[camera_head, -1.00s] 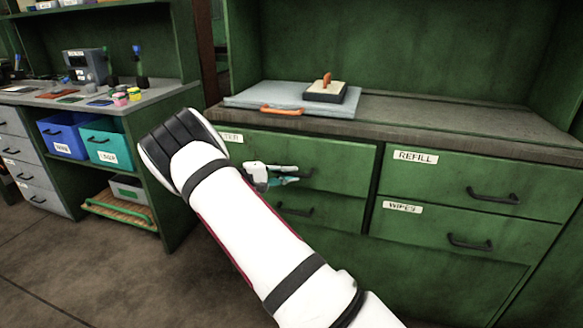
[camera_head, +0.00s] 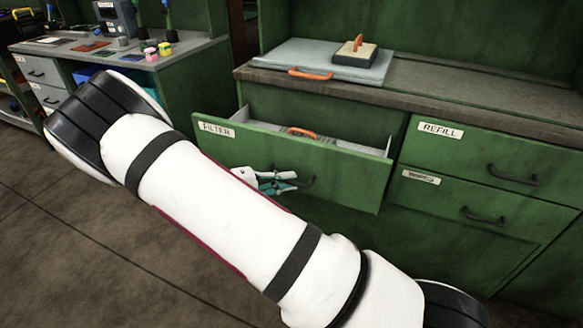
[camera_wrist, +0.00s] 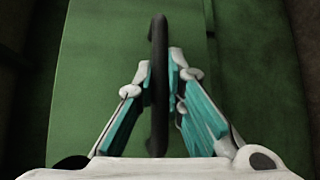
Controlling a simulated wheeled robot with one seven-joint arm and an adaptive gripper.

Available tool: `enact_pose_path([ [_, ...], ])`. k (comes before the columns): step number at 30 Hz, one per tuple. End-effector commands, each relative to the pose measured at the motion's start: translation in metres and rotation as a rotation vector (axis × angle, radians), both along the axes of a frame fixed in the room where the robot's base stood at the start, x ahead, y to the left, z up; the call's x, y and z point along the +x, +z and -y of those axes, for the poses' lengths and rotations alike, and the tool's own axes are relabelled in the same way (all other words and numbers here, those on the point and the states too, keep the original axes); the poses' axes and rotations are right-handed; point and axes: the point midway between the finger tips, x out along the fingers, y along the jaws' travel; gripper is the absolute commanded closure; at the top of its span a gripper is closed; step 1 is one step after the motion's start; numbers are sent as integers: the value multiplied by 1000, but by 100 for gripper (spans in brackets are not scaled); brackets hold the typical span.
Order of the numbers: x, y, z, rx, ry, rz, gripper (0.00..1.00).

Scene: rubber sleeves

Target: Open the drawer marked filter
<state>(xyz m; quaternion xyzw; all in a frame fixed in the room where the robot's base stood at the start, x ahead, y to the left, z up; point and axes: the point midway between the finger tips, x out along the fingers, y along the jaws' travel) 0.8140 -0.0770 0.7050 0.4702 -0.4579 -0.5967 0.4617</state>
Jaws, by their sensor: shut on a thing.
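The drawer marked FILTER (camera_head: 225,152) is the upper left drawer of the green cabinet. It stands pulled well out, and its inside shows, with an orange-handled thing (camera_head: 303,133) lying in it. My gripper (camera_head: 290,182) is at the front of this drawer, shut on its dark bar handle (camera_head: 307,182). In the wrist view the teal-lined fingers (camera_wrist: 165,90) stand on either side of the handle (camera_wrist: 158,60), in front of the green drawer face (camera_wrist: 95,70). My arm hides part of the cabinet below the drawer.
The REFILL drawer (camera_head: 480,160) and the drawer below it (camera_head: 440,195) on the right are shut. A grey case (camera_head: 300,58) and a block with an orange handle (camera_head: 355,53) lie on the worktop (camera_head: 450,85). A bench (camera_head: 170,48) with small things stands at the left.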

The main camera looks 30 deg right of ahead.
Motion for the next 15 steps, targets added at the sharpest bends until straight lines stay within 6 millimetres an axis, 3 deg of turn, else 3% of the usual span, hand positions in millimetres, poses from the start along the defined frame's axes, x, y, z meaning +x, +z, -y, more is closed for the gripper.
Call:
enact_pose_path([
  [15, -3, 0, -7, 0, 4, 1, 100],
])
